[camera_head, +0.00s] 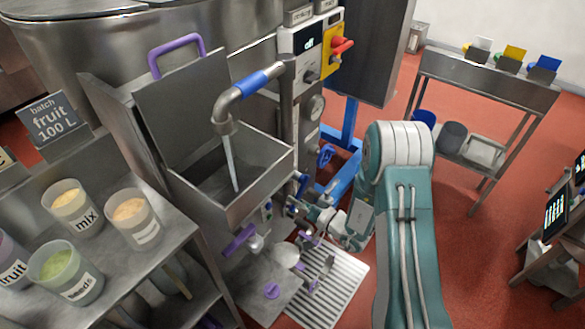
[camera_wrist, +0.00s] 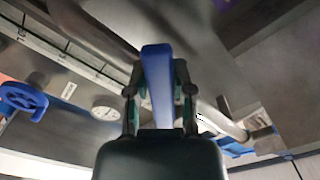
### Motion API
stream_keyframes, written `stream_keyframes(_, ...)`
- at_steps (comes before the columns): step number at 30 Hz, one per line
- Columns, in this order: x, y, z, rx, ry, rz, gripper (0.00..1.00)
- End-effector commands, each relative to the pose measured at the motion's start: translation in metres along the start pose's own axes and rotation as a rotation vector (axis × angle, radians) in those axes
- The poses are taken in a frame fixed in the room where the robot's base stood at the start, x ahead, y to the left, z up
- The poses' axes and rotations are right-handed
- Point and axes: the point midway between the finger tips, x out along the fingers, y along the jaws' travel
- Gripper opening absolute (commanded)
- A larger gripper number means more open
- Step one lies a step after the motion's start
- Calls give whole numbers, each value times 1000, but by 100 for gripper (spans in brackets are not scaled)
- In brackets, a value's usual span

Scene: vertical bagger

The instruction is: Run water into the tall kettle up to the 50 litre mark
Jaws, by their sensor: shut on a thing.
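My gripper (camera_wrist: 158,90) is shut on a blue lever handle (camera_wrist: 157,70), which stands between its two fingers in the wrist view. In the head view my gripper (camera_head: 299,207) is low at the front of the steel machine, among small valves and pipes. A bent steel spout (camera_head: 228,105) with a blue sleeve hangs over an open square steel basin (camera_head: 262,180). A thin pale stream (camera_head: 231,165) drops from it into the basin. A large round steel vessel (camera_head: 110,45) stands behind. A marked scale strip (camera_wrist: 62,62) shows in the wrist view; its numbers are too blurred to read.
A blue handwheel (camera_wrist: 24,99) and a round gauge (camera_wrist: 105,108) are left of my gripper in the wrist view. A control box (camera_head: 312,50) has a red-handled switch. Labelled cups (camera_head: 75,205) stand on the left shelf.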

Motion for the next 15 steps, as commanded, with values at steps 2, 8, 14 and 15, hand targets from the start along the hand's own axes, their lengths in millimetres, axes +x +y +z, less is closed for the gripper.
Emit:
stream_keyframes(2, 0, -5, -2, 67, 2, -1, 0)
stream_keyframes(8, 0, -8, -1, 118, 2, -1, 0)
stream_keyframes(14, 0, -10, -2, 152, 2, -2, 0)
stream_keyframes(15, 0, -13, -2, 185, 2, -2, 0)
